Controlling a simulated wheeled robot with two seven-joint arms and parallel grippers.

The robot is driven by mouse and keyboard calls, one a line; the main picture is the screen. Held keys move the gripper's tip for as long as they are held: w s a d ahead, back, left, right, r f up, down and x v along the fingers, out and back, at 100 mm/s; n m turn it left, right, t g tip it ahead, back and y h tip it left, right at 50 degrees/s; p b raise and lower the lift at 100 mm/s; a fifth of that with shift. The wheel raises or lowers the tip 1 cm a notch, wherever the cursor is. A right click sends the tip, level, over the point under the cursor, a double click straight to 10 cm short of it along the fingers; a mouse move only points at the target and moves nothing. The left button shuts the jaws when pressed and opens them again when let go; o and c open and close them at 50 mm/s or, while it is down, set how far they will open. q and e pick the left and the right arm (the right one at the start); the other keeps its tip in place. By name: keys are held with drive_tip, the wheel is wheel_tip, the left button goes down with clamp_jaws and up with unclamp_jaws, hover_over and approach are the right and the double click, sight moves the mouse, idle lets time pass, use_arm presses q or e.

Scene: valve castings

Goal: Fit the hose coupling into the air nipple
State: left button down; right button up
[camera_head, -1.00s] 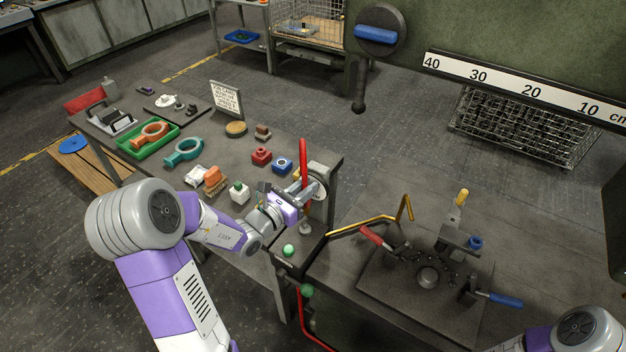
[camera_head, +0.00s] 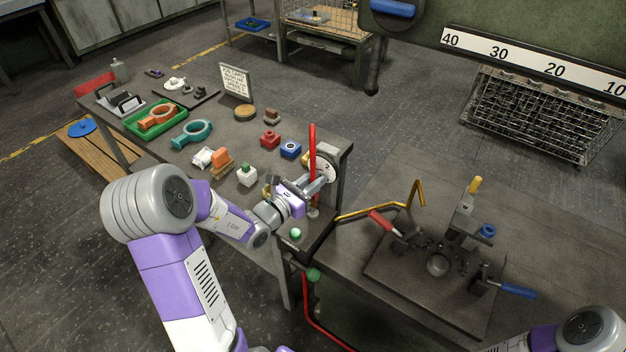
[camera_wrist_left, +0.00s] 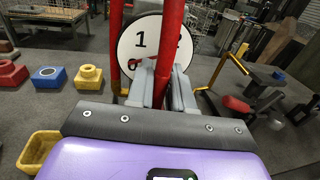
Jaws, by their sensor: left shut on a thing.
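My left gripper (camera_head: 318,184) is at the right end of the parts bench, in front of a round white dial (camera_head: 327,163). In the left wrist view its grey fingers (camera_wrist_left: 162,84) are shut around a red hose (camera_wrist_left: 171,38), which rises between them. The hose (camera_head: 312,145) also stands up beside the dial in the head view. A second red upright length (camera_wrist_left: 115,45) stands left of the fingers. The hose coupling's end is hidden by the fingers, and I cannot make out the air nipple. The dial shows a 1 and a 2 in the wrist view (camera_wrist_left: 139,52).
A fixture plate (camera_head: 400,270) with red and blue handles lies to the right, beside a bent yellow bar (camera_head: 375,211).

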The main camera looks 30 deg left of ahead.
use_arm(q)
drive_tip(key=shift+f, duration=0.1)
idle(0.4)
drive_tip(key=shift+f+b, duration=0.55)
drive_tip(key=shift+f, duration=0.1)
drive_tip(key=shift+f+b, duration=0.85)
drive_tip(key=shift+f, duration=0.05)
drive_tip(key=c, duration=0.9)
unclamp_jaws()
drive_tip(key=shift+s, duration=0.15)
drive_tip(key=p+v, duration=0.1)
drive_tip(key=v, duration=0.6)
drive_tip(key=shift+s+a, duration=0.1)
drive_tip(key=shift+s, duration=0.05)
